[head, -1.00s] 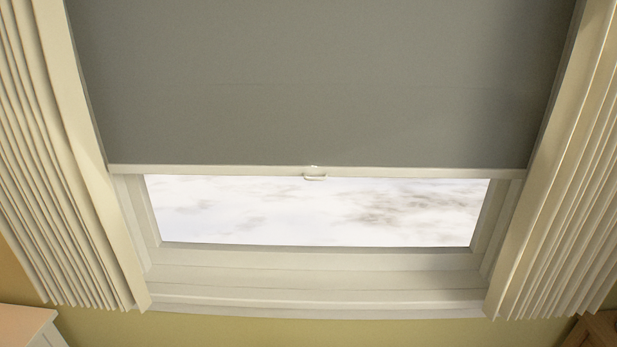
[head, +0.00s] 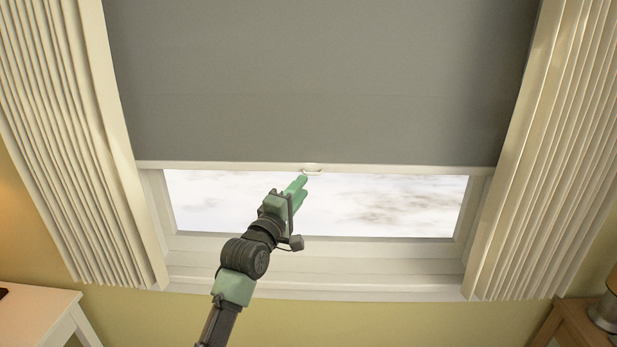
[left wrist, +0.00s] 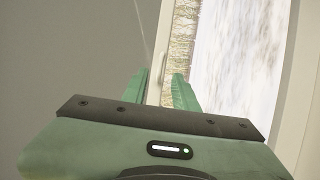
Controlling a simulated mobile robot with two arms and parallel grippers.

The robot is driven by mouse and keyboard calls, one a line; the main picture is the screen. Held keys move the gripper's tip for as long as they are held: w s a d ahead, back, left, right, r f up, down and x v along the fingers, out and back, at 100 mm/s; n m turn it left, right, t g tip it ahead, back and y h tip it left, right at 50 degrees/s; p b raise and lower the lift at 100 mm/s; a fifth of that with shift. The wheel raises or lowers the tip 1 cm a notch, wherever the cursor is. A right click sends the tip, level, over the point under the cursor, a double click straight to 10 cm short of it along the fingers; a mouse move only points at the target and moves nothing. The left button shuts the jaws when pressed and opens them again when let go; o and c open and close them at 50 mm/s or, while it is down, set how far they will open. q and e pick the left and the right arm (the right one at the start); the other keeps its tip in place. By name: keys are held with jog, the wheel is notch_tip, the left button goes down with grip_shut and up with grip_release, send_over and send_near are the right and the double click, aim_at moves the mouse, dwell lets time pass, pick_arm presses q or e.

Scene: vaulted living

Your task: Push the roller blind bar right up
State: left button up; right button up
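The grey roller blind (head: 310,80) hangs over most of the window. Its pale bottom bar (head: 400,167) runs level across the lower part, with a small pull handle (head: 313,170) at its middle. My left gripper (head: 303,185) points up at the bar, its green fingertips just below and beside the handle. In the left wrist view the two fingers (left wrist: 162,80) stand apart, with the bar (left wrist: 155,85) showing between and beyond them. I see nothing gripped; whether a fingertip touches the bar or handle I cannot tell. My right gripper is not in view.
Pleated cream curtains hang at the left (head: 80,150) and right (head: 550,150) of the window. The sill (head: 330,285) lies below the glass. A white table (head: 40,320) stands at lower left, and a wooden one (head: 575,325) with a lamp base at lower right.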

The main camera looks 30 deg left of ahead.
aim_at(312, 174)
pick_arm(q)
jog(key=w, duration=0.3)
jog(key=w+p, duration=0.1)
jog(key=shift+w+a+r, duration=0.25)
jog(key=shift+a+r, duration=0.1)
jog(key=shift+a, duration=0.05)
jog(key=shift+w, duration=0.6)
jog(key=shift+w+a, duration=0.1)
jog(key=shift+w, duration=0.1)
jog(key=shift+c, duration=0.3)
grip_shut()
jog(key=shift+p, duration=0.3)
